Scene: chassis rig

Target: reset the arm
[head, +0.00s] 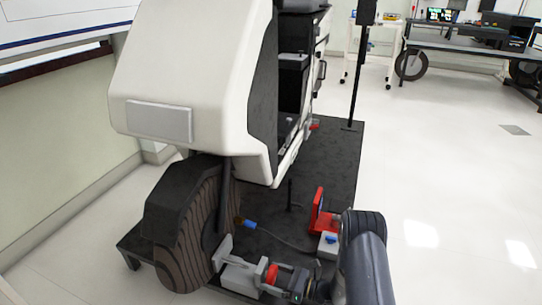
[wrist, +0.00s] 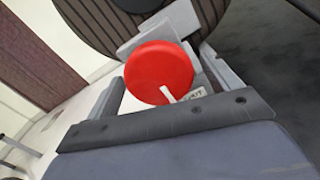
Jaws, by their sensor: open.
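My gripper (wrist: 160,85) is open in the wrist view, with one finger on each side of a red round knob (wrist: 160,72). The knob has a small white pointer and a label partly hidden near the palm. I cannot tell whether the fingers touch it. In the head view my gripper (head: 276,281) is low beside the ribbed wheel, at the same red knob (head: 271,273) on a grey block (head: 240,277). My arm comes in from the lower right.
A white vehicle body (head: 205,60) stands over a dark platform (head: 340,150) with a ribbed wheel (head: 190,245). A red bracket (head: 320,213), a grey box with a blue knob (head: 329,243) and a cable with a blue plug (head: 249,224) are near my arm.

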